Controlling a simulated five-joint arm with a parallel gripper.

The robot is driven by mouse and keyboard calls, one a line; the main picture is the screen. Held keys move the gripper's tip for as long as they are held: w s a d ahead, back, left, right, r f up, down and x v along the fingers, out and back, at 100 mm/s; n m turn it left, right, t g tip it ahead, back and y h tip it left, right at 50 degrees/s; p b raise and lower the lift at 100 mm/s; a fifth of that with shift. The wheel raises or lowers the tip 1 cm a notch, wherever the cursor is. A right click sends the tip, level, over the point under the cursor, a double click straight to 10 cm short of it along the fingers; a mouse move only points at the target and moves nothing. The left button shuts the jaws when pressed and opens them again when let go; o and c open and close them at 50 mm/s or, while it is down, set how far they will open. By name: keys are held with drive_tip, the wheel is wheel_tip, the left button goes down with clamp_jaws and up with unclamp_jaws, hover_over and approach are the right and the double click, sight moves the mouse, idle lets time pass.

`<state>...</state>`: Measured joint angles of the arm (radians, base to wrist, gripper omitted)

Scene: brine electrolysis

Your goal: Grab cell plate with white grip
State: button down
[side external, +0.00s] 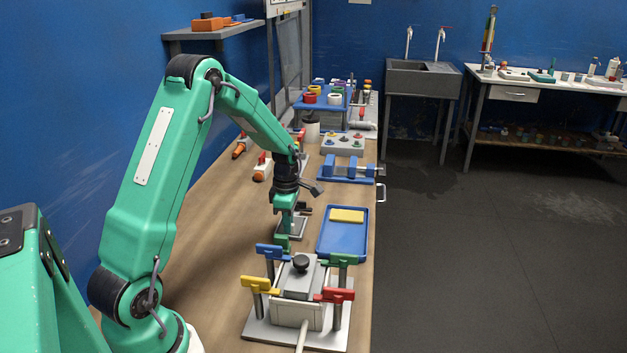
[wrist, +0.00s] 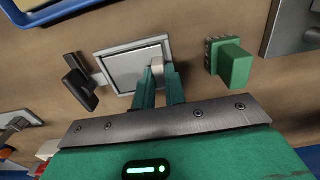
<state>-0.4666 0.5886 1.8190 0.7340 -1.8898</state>
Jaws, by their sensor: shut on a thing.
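The cell plate (wrist: 130,68) is a grey square with a pale rim, lying at the workbench surface in the wrist view. Its small white grip (wrist: 157,67) stands at the plate's right side. My gripper (wrist: 160,76) is shut on the white grip, its two green fingers on either side and partly hiding it. In the side view my gripper (side external: 287,231) points down at the bench, and the plate (side external: 298,226) shows partly behind it. I cannot tell whether the plate is raised at all.
A black-handled piece (wrist: 78,80) is left of the plate; a green studded block (wrist: 234,65) is close on the right. A blue tray (side external: 341,249) with a yellow sponge (side external: 347,215) lies beside. A clamp fixture (side external: 300,290) with coloured handles stands in front.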

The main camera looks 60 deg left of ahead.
drive_tip(key=shift+r, duration=0.1)
drive_tip(key=shift+r, duration=0.8)
wheel_tip(320, 180, up, 3)
drive_tip(key=shift+f, duration=0.2)
drive_tip(key=d+r, duration=0.6)
drive_tip(key=d, duration=0.5)
drive_tip(key=shift+s+d+r, duration=0.3)
drive_tip(key=shift+s+d, duration=0.05)
drive_tip(key=shift+s, duration=0.1)
